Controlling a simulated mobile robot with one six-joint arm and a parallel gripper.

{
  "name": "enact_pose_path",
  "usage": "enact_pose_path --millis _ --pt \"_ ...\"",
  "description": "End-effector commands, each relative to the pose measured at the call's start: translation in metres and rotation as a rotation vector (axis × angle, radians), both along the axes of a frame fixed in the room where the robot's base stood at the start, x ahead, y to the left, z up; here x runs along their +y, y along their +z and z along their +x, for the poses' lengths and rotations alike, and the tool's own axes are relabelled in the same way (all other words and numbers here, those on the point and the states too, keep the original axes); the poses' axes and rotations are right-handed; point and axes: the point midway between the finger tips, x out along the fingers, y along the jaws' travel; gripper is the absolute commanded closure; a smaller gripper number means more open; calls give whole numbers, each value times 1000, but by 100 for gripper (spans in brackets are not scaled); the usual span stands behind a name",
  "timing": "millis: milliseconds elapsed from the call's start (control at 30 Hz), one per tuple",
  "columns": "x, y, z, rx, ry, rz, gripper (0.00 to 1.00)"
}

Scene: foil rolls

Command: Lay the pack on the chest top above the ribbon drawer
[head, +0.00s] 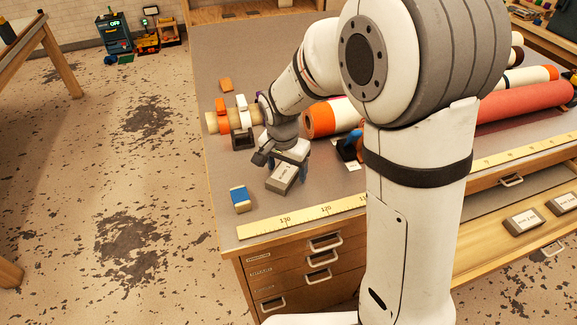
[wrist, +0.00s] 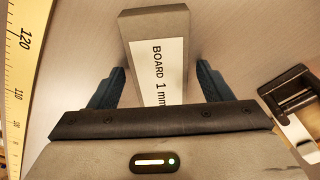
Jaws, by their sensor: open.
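A grey pack (head: 280,181) with a white label reading "BOARD 1 mm" lies on the grey chest top (head: 237,160), near its front left part. In the wrist view the pack (wrist: 148,18) runs lengthwise between my two blue fingers. My gripper (head: 287,171) is open and low over the pack, with one finger on each side; small gaps show between the fingers and the pack (wrist: 159,82). The near end of the pack is hidden by my gripper. Small drawers (head: 311,262) with label strips are under the top's front left; their words are too small to read.
A yellow ruler strip (head: 302,216) runs along the front edge. A blue and tan block (head: 239,199) lies left of the pack. A dark holder (head: 242,139) and rolls (head: 331,117) stand behind. Other packs (head: 523,221) lie in an open drawer at right.

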Motion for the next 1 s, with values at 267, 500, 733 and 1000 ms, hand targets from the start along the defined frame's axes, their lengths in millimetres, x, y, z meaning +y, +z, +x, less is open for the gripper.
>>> enact_pose_path --millis 267,500,733,1000 --pt "2 20 -1 -4 1 1 28" --pt "5 72 -6 -6 2 2 28" --pt "7 110 -11 -3 2 1 28" --pt "7 123 -13 0 3 1 28"
